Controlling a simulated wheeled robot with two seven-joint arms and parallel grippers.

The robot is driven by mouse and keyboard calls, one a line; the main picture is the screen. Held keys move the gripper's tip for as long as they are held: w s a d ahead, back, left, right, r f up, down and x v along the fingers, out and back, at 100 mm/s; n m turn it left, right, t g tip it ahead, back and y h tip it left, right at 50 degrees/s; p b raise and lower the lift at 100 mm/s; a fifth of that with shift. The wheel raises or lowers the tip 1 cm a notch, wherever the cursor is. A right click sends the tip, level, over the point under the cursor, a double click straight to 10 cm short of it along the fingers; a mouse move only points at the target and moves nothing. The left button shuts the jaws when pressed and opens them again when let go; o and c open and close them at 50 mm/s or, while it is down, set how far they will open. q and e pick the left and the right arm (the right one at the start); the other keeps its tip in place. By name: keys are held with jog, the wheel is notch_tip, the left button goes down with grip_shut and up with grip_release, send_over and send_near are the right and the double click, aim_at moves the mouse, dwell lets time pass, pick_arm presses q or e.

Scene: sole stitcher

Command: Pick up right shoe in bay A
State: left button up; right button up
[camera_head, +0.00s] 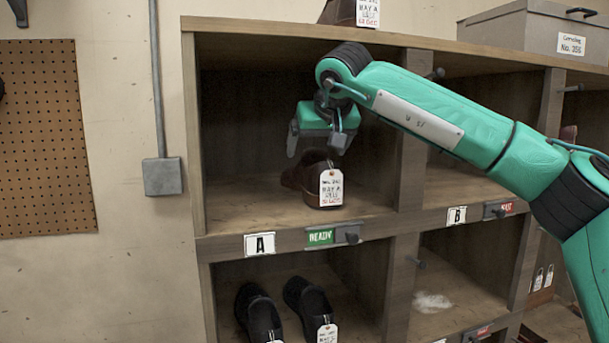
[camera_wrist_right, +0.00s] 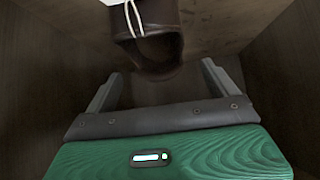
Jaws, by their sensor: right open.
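A dark brown shoe (camera_head: 297,178) sits on the floor of the upper-left compartment, bay A, with a white paper tag (camera_head: 331,188) hanging on its near end. I cannot tell whether a second shoe is hidden behind it. My right gripper (camera_head: 317,150) is inside bay A, just above the shoe, open and empty. In the right wrist view the open fingers (camera_wrist_right: 168,82) point toward the shoe (camera_wrist_right: 158,48), whose opening and tag string show beyond the fingertips. The left gripper is not in view.
The wooden bay walls and top board (camera_head: 290,30) enclose my gripper. An "A" label (camera_head: 260,244) and a green "READY" sign (camera_head: 320,237) are on the front edge. Black shoes (camera_head: 308,303) stand in the bay below. A grey box (camera_head: 540,32) sits on top.

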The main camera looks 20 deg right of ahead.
aim_at(312, 164)
jog(key=shift+w, duration=0.25)
jog(key=shift+p+x, duration=0.5)
jog(key=shift+x, duration=0.5)
jog(key=shift+w+d+f+p, duration=0.15)
jog(key=shift+w+f+p, duration=0.25)
jog(key=shift+w+p, duration=0.15)
jog(key=p+x, duration=0.1)
jog(key=x, duration=0.2)
jog(key=shift+f+p, duration=0.1)
jog(key=shift+p, duration=0.3)
jog(key=shift+w+f, duration=0.35)
jog(key=shift+w, duration=0.05)
jog(key=shift+s, duration=0.15)
jog(key=c, duration=0.4)
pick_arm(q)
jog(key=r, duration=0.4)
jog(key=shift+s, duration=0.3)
pick_arm(e)
jog(key=shift+r, duration=0.1)
jog(key=c, duration=1)
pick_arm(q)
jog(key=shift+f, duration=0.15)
pick_arm(e)
jog(key=shift+r, duration=0.15)
